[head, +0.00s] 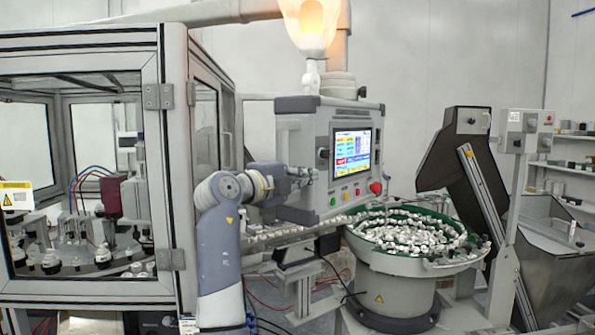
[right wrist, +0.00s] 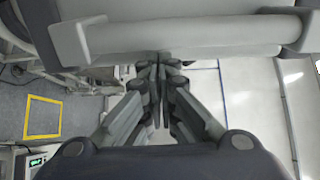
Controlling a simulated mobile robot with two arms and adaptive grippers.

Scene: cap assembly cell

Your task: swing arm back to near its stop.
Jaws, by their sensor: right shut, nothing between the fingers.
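The swing arm (head: 205,13) is a thick pale beam that runs from above the glazed cabinet to the right. The grey control panel box (head: 298,150) stands below its far end, with a lit screen facing right. My right gripper (head: 310,175) is shut and empty, at the left side face of the panel box. Whether it touches the box I cannot tell. In the right wrist view the shut fingers (right wrist: 158,82) meet just below a wide grey bar (right wrist: 190,38) with bracketed ends. My left gripper is not in view.
The glazed cabinet (head: 178,130) stands left of my arm. A green-rimmed feeder bowl (head: 380,262) with many white caps is right of the panel, and a dark hopper (head: 450,150) stands behind it. A lit lamp (head: 312,22) is above the panel. A yellow floor square (right wrist: 30,118) shows in the wrist view.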

